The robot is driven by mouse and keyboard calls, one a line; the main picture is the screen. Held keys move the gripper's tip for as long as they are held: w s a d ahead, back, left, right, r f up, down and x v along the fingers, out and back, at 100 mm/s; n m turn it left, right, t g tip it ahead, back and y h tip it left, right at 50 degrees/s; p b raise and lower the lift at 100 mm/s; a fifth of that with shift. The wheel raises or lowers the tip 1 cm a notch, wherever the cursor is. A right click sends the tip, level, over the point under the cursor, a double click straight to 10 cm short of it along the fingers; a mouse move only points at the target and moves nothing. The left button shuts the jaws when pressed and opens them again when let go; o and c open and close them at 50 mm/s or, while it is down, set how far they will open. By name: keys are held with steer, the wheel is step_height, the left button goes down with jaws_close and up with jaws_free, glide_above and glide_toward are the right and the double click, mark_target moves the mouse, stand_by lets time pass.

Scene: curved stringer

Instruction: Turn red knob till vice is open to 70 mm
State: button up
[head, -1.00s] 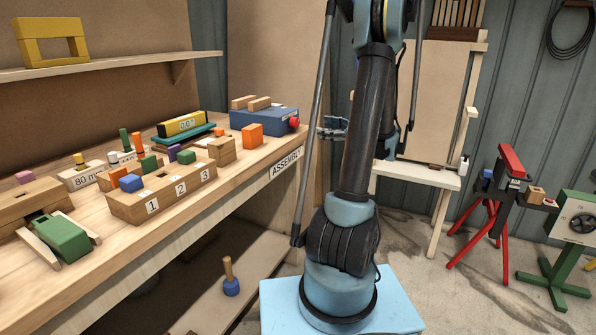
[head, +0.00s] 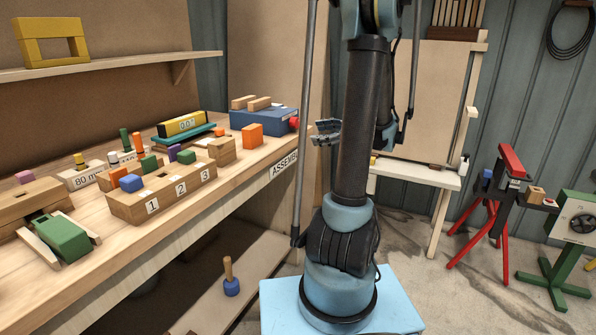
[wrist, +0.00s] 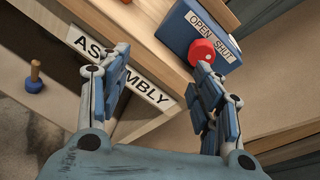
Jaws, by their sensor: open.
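The vice is a blue block (head: 262,118) at the far right end of the bench, with pale wooden jaws (head: 250,103) on top. Its red knob (head: 294,123) is on the end facing my arm. In the wrist view the red knob (wrist: 201,51) sits beside an OPEN/SHUT label (wrist: 211,37) on the blue vice body (wrist: 180,28). My gripper (wrist: 165,88) is open and empty, with the knob beyond the right finger's tip, apart from or just overlapping it in view. In the head view my gripper (head: 326,132) is right of the knob, partly behind my arm.
An orange block (head: 252,134) stands in front of the vice. A numbered wooden block (head: 165,195) and a yellow level gauge (head: 184,123) are further left on the bench. The bench front edge carries an ASSEMBLY sign (wrist: 120,65). A red stand (head: 497,200) is at right.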

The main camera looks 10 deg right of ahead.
steer(key=s+a+f+n+g+h, duration=0.2)
steer(key=s+a+f+n+h, duration=0.1)
steer(key=s, duration=0.5)
steer(key=s+a+f+n+g+h, duration=0.3)
steer(key=s+a+n, duration=0.2)
steer(key=s+a, duration=0.3)
steer(key=shift+s+a, duration=0.3)
steer(key=shift+s, duration=0.2)
stand_by(0.3)
steer(key=m+t+y, duration=0.7)
steer(key=m+y, duration=0.1)
steer(key=m, duration=0.7)
glide_toward(298, 123)
steer(key=x, duration=0.9)
steer(key=shift+w+a+r, duration=0.1)
steer(key=shift+w+a, duration=0.1)
steer(key=shift+a, duration=0.15)
